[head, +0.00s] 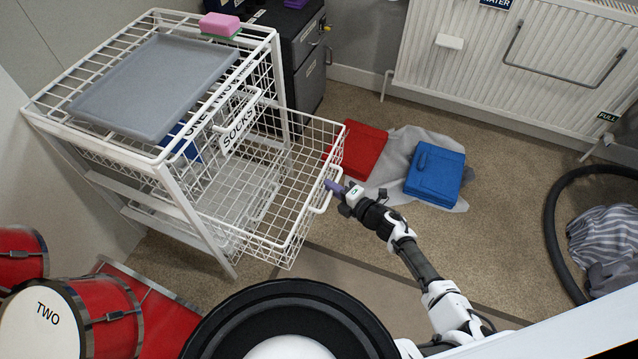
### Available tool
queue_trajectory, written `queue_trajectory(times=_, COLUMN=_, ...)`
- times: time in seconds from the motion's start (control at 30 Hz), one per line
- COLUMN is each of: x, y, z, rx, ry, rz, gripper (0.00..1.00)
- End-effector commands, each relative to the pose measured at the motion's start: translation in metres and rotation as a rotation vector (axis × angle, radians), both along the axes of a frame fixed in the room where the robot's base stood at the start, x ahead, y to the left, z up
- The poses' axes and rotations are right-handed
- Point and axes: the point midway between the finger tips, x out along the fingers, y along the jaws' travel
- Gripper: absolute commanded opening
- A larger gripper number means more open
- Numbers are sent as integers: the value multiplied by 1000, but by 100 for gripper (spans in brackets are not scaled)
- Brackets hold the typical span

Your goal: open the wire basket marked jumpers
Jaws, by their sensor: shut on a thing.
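A white wire basket (300,232) stands pulled well out of the white wire rack (190,205), below the basket marked SOCKS (238,126). No marking reading jumpers shows on the pulled-out basket. It looks empty, with its wire floor visible. My gripper (331,187), with purple fingers, is at the front of this basket, shut on its white loop handle (322,201). The fingers partly cover the handle's upper end. The socks basket sits above, its front near the rack's face.
A red folded item (363,151) and a blue one (435,173) lie beyond the basket, by a grey cloth (402,148). Red drums (108,308) stand at lower left. A black hose (552,225) curves at right. Floor between basket and hose is mostly clear.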

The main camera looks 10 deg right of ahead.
Motion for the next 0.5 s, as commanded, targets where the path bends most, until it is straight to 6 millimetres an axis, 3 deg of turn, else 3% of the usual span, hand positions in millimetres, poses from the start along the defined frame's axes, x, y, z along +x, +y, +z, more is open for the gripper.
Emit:
queue_trajectory(times=0.47, x=-4, y=-6, z=0, rx=-1, ry=-1, rz=0, gripper=0)
queue_trajectory(times=0.5, x=-4, y=-6, z=0, rx=-1, ry=-1, rz=0, gripper=16)
